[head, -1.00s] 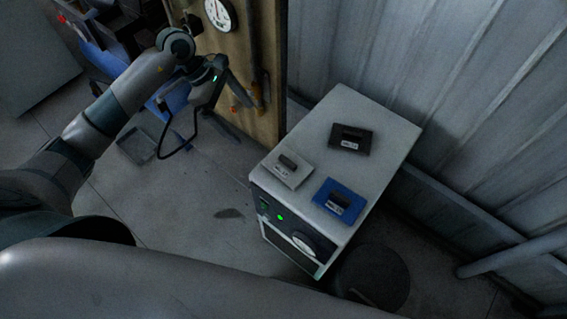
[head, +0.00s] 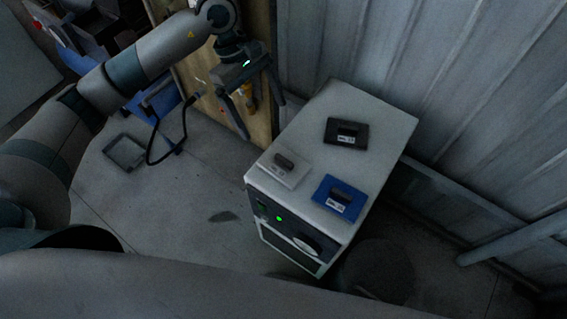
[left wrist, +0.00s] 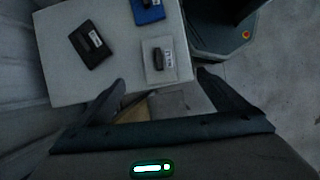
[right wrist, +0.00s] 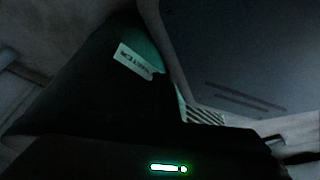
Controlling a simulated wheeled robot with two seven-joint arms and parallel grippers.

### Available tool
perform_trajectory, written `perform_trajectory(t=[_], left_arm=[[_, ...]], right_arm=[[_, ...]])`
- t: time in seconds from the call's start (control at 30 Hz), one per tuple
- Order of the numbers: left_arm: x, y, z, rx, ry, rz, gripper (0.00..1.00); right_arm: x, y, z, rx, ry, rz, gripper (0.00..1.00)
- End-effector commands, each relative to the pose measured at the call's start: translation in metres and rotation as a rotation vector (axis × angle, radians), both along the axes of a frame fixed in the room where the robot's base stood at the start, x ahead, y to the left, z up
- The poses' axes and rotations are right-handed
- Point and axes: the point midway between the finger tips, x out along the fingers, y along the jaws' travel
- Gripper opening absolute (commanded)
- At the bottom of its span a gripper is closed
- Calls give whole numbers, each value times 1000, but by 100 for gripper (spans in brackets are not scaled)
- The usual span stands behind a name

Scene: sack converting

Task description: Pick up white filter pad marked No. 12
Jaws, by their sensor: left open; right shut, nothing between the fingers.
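The white filter pad (head: 274,174) lies flat on the white cabinet top near its front left corner, with a dark grip and a small label whose marking is too small to read. It also shows in the left wrist view (left wrist: 149,70), just beyond the fingertips. My left gripper (head: 263,120) is open and empty, in the air to the upper left of the pad and apart from it. In the left wrist view its fingers (left wrist: 161,80) are spread wide. My right gripper is outside the head view; its dark wrist view shows it shut and empty.
On the same cabinet (head: 312,125) lie a black pad (head: 335,139) at the back and a blue pad (head: 331,201) at the front right. A corrugated wall (head: 440,80) rises behind. A dark round bin (head: 385,275) stands by the front. A board (head: 205,95) stands behind my left arm.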

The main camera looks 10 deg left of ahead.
Motion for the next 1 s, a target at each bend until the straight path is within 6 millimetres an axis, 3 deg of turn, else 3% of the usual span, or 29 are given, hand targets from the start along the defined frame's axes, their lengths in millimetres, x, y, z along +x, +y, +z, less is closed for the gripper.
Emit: perform_trajectory(t=[0.27,0.9,1.0], left_arm=[[-2,-4,-10,0,2,0,92],[-18,-35,-90,-1,4,2,92],[-19,-39,-102,0,4,2,92]], right_arm=[[-14,-5,-1,-9,33,-1,0],[-117,-47,0,-83,279,-11,0],[-115,-46,4,-82,275,-11,0]])
